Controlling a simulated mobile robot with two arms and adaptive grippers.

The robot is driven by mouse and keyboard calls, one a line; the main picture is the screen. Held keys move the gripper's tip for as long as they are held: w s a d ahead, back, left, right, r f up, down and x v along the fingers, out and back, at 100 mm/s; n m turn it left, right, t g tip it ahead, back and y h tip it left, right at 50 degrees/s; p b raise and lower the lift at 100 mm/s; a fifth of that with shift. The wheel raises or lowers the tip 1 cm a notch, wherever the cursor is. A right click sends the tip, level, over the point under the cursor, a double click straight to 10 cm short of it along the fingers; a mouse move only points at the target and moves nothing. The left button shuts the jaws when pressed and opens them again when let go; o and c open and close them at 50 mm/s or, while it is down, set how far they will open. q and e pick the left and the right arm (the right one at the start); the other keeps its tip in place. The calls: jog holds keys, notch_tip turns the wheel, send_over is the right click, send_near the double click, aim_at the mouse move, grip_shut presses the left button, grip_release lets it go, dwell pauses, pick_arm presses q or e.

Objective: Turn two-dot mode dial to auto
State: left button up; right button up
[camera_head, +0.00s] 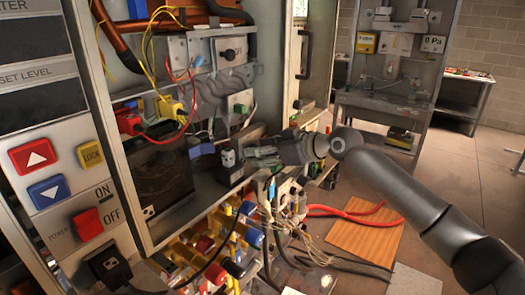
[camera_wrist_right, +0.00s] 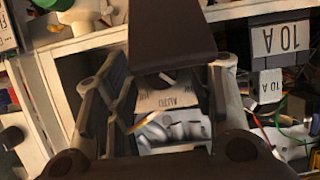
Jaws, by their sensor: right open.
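My right gripper (camera_head: 252,157) reaches into the heater's open cabinet from the right. It is open, with its fingers beside a small dark block. In the right wrist view, its spread fingers (camera_wrist_right: 166,105) frame a light plate marked AUTO (camera_wrist_right: 168,101), which reads upside down. The dial by this plate is mostly hidden by the gripper, and I cannot make out its dots or setting. In the head view, a dark knob on a white plate (camera_head: 230,54) and another on a plate (camera_head: 240,103) sit higher in the cabinet. My left gripper is not in view.
A control panel (camera_head: 60,170) with a red up button, blue down button and power switch stands at the left. Loose wires and coloured valves (camera_head: 215,245) crowd the space below the gripper. A 10 A label (camera_wrist_right: 283,38) shows at the wrist view's right. Floor at right is fairly open.

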jog(key=shift+c, duration=0.3)
jog(key=c, duration=0.9)
jog(key=shift+w+m+g+y+p, duration=0.1)
jog(key=shift+m+g+y+p, duration=0.3)
jog(key=shift+m, duration=0.6)
jog(key=shift+c, duration=0.4)
jog(key=o, duration=1)
jog(key=shift+d, duration=0.1)
jog(key=shift+o, duration=0.2)
jog(key=v, duration=1.2)
jog(key=shift+w, duration=0.1)
